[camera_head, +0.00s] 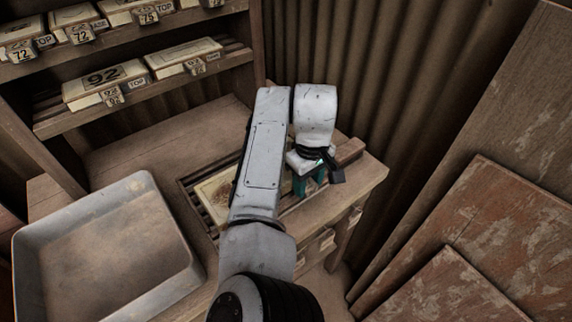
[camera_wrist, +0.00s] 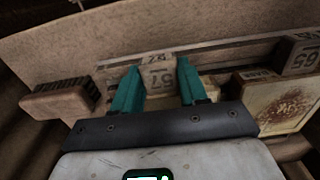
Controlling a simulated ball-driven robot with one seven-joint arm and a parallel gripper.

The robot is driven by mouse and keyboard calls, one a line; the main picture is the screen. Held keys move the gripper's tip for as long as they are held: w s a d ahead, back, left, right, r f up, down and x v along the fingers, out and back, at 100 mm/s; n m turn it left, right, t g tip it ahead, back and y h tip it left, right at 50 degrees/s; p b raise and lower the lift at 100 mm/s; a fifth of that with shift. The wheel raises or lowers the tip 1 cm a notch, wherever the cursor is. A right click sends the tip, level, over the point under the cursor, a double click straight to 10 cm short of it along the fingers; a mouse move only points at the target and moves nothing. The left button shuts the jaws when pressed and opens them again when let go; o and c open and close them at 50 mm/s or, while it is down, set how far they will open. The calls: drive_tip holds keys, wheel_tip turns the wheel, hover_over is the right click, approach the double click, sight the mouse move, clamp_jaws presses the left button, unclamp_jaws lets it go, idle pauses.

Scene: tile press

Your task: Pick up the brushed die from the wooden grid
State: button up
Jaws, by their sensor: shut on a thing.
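My gripper (camera_wrist: 158,75) has teal fingers on both sides of a small grey numbered block (camera_wrist: 158,78) and is shut on it. The block reads like 57 or 75. A pale surface shows behind the right finger, mostly hidden, so I cannot tell if it joins the block. In the head view my gripper (camera_head: 309,184) is low over the right part of the wooden grid (camera_head: 192,207), and the block is hidden there. Another die (camera_wrist: 289,104) with a brown pattern lies to the right in the wrist view. I cannot tell which die is brushed.
A grey tray (camera_head: 190,262) stands left of the grid. Shelves hold several numbered dies, one marked 92 (camera_head: 104,80). A brown brush-like block (camera_wrist: 60,98) lies left of my gripper. Corrugated wall (camera_head: 385,90) and large boards (camera_head: 490,235) close off the right.

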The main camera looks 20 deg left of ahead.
clamp_jaws()
drive_tip(key=shift+r, duration=0.15)
